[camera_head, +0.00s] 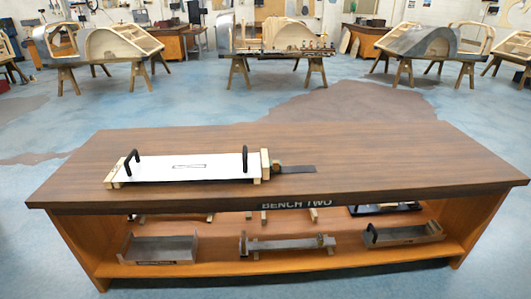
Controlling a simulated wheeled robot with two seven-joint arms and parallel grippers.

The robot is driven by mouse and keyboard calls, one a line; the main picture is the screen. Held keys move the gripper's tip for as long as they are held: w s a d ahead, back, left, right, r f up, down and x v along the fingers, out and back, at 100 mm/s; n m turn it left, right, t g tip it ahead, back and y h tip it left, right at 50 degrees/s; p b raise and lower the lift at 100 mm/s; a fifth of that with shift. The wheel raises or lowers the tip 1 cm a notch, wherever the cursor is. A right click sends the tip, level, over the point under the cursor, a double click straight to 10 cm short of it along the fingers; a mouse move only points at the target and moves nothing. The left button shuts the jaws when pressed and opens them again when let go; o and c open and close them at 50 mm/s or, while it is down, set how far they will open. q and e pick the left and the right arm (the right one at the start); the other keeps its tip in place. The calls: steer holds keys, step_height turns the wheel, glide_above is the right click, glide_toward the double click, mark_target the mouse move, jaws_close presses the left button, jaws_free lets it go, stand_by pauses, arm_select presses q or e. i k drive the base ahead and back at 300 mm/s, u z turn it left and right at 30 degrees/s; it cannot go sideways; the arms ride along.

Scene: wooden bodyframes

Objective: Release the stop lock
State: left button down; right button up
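A fixture with a white flat panel (190,166) lies on the wooden bench top (370,160), left of its middle. A black upright handle (131,160) stands at the panel's left end and another black handle (245,158) at its right end. Pale wooden blocks edge the panel. At the right end is a wooden end block (265,164) with a small brownish piece (277,166) and a dark flat bar (299,169) reaching right over the bench. Which part is the stop lock, and its state, I cannot tell for certain. Neither of my grippers is in view.
The bench front reads "BENCH TWO" (296,204). The lower shelf (290,262) holds a left metal tray (160,248), a clamp-like bar (287,244) and a right tray (403,234). The bench top's right half is clear. Wooden bodyframes (118,46) on trestles stand far behind.

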mark_target(275, 164)
steer(key=z, duration=0.1)
steer(key=i, duration=1.5)
steer(key=z, duration=0.45)
